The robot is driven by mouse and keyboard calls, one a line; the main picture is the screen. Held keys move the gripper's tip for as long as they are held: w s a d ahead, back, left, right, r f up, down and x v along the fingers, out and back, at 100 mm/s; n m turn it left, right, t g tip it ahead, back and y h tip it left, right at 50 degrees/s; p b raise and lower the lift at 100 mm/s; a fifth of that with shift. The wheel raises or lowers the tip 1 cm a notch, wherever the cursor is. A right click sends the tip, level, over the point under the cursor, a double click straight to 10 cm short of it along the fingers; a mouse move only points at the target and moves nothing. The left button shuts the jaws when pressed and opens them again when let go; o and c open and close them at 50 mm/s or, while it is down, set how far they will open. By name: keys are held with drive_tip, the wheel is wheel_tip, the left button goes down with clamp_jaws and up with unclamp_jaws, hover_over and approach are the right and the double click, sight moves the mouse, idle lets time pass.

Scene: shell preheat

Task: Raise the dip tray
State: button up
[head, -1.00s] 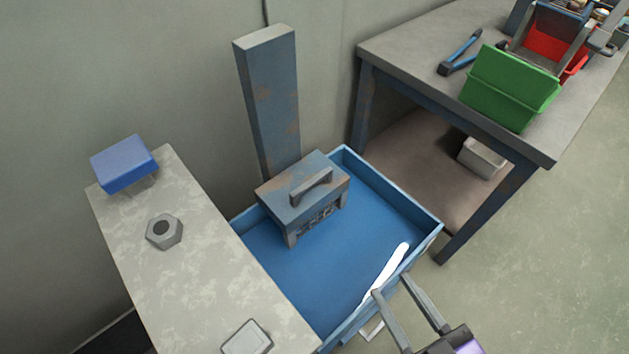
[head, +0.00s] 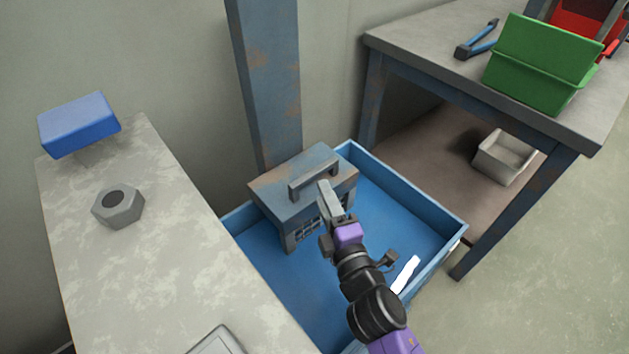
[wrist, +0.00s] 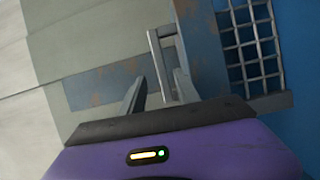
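The dip tray appears to be the blue-grey, rust-marked box (head: 275,197) with a bar handle (head: 312,172) on top and a wire grid on its front. It stands at the foot of an upright post, low over a blue basin. My gripper (head: 328,192) is at the handle's near right end, partly covering the box front. In the wrist view, the two fingers of my gripper (wrist: 160,88) are apart, with the handle (wrist: 155,55) between and beyond them. The grid (wrist: 250,45) is to the right. I cannot tell whether a finger touches the handle.
The rusty post (head: 268,85) rises behind the box. The blue basin (head: 440,250) holds a white strip (head: 405,274). A pale counter (head: 150,270) with a hex nut (head: 118,207) and a blue block (head: 78,124) is left. A workbench (head: 425,52) with a green bin (head: 540,65) is right.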

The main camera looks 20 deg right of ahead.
sight(316, 177)
drive_tip(key=w, duration=0.8)
drive_tip(key=shift+d+f, duration=0.1)
drive_tip(key=shift+d, duration=0.25)
clamp_jaws()
drive_tip(key=shift+s, duration=0.1)
idle(1.0)
